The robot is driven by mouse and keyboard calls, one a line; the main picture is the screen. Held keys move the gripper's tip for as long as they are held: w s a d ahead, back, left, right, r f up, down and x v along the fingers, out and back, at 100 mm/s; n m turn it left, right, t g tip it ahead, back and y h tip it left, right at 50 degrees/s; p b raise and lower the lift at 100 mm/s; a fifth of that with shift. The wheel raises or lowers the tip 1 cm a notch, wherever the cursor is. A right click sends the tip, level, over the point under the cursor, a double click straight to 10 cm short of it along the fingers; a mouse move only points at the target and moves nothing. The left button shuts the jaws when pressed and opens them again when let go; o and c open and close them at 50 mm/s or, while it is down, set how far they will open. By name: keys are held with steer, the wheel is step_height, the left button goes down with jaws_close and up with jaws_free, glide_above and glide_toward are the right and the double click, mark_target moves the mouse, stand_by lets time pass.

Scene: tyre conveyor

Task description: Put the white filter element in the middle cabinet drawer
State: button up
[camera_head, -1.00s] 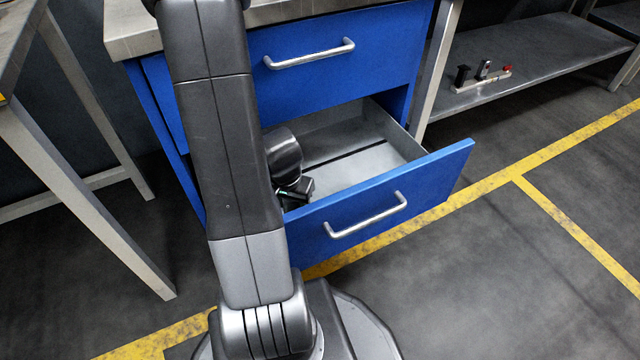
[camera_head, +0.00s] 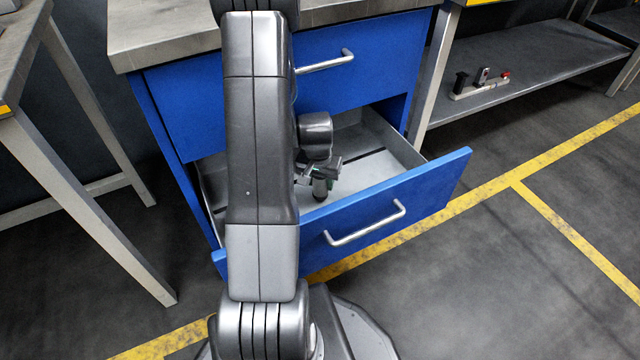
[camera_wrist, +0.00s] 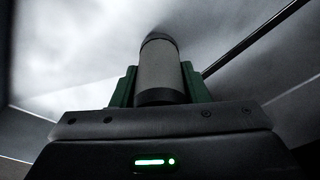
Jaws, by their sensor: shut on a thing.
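My gripper (camera_head: 314,174) is inside the opening of the pulled-out blue cabinet drawer (camera_head: 375,217), which sits below a closed blue drawer (camera_head: 375,75). In the wrist view, its green fingers are shut around the filter element (camera_wrist: 160,72), a pale grey-white cylinder with dark ends. The filter element also shows below the fingers in the head view (camera_head: 320,187), hanging roughly upright. The pale drawer floor lies beyond it in the wrist view; I cannot tell whether the filter touches it. My arm hides the drawer's left part.
The drawer looks otherwise empty where visible, with a dark strip across its floor. A metal worktop (camera_head: 180,35) is above the cabinet. A grey shelf (camera_head: 550,60) at right holds a small rack (camera_head: 480,85). A table frame (camera_head: 95,215) stands at left.

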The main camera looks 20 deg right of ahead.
steer(key=shift+s+a+f, duration=0.1)
steer(key=shift+f, duration=0.35)
steer(key=shift+f, duration=0.15)
steer(key=o, duration=1)
steer(key=r+p, duration=0.1)
steer(key=r, duration=0.1)
steer(key=r+p, duration=0.1)
steer(key=r, duration=0.2)
steer(key=s+r+p, duration=0.1)
steer(key=r, duration=0.1)
steer(key=shift+a+r, duration=0.35)
